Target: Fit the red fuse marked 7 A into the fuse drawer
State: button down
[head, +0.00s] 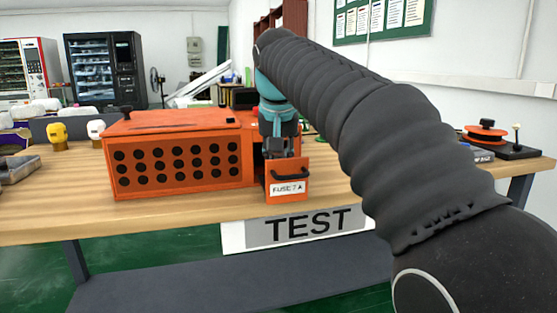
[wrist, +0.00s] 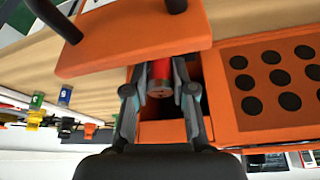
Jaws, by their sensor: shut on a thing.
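The fuse drawer (head: 288,187) is pulled open from the orange machine and bears a white label reading FUSE 7 A. In the wrist view its orange front (wrist: 135,42) with the dark handle is at the top. My gripper (head: 281,150) points down over the open drawer. In the wrist view my gripper (wrist: 161,72) is shut on a red fuse (wrist: 160,68) with a metallic end. The fuse lies between the fingertips, over or within the drawer opening, close behind the drawer front. I cannot tell whether it touches the drawer floor. Its marking is not readable.
The orange machine (head: 180,158) with round dark holes stands left of the drawer on the wooden bench (head: 215,208). Yellow (head: 57,134) and white (head: 96,130) capped items stand further left. A black device with an orange disc (head: 485,132) is at the right. Bench space in front is clear.

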jog(key=shift+f, duration=0.45)
jog(key=shift+f+b, duration=0.25)
jog(key=shift+b, duration=0.05)
jog(key=c, duration=1)
grip_release()
jog(key=shift+f, duration=0.1)
jog(key=shift+o, duration=0.2)
jog(key=shift+f, duration=0.1)
jog(key=shift+r, duration=0.2)
jog(key=shift+r, duration=0.25)
jog(key=p+v, duration=0.2)
jog(key=v, duration=1)
jog(key=shift+r, duration=0.5)
jog(key=shift+d, duration=0.1)
